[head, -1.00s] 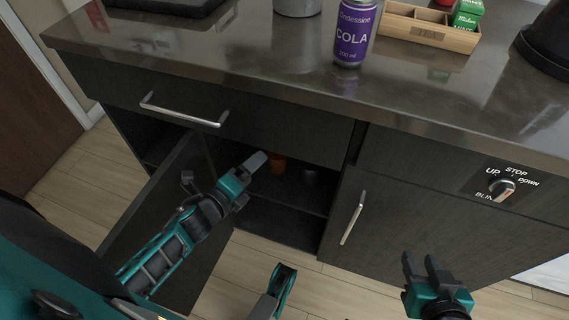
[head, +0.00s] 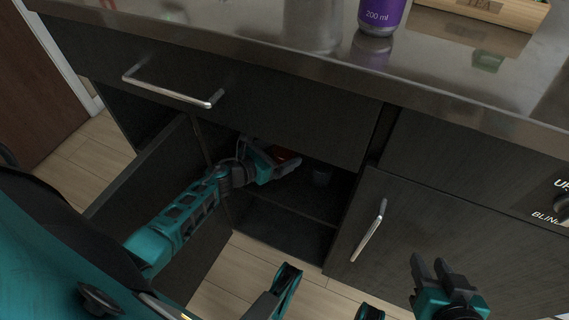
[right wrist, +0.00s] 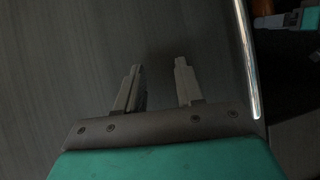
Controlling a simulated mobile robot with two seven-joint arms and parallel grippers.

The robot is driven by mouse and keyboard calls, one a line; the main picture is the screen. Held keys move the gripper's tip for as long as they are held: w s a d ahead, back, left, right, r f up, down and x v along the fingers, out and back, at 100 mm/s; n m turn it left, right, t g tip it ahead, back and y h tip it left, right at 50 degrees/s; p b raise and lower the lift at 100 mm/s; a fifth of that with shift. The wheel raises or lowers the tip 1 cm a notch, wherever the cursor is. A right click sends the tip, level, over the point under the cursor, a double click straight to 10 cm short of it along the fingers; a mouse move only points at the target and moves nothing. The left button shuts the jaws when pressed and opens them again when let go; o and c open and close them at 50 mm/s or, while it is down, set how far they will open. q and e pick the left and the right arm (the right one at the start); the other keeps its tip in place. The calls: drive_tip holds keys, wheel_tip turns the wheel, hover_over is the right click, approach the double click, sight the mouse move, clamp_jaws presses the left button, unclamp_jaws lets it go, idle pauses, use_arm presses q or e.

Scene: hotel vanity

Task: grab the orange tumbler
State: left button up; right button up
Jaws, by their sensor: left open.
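The orange tumbler (head: 284,154) shows as a small reddish-orange patch inside the open lower cabinet, on its shelf. My left gripper (head: 285,164) is open and reaches into the cabinet right at the tumbler, covering much of it. I cannot tell whether the tumbler sits between the fingers or whether they touch it. My right gripper (head: 430,266) hangs in front of the closed cabinet door on the right. In the right wrist view its two fingers (right wrist: 159,86) stand apart with nothing between them.
The open door (head: 150,200) is left of my left arm. The drawer (head: 215,95) above is closed. A purple can (head: 380,17) and wooden box (head: 505,10) stand on the countertop (head: 300,45).

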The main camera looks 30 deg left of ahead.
use_arm(q)
drive_tip(key=shift+x, duration=0.9)
drive_tip(key=c, duration=1.6)
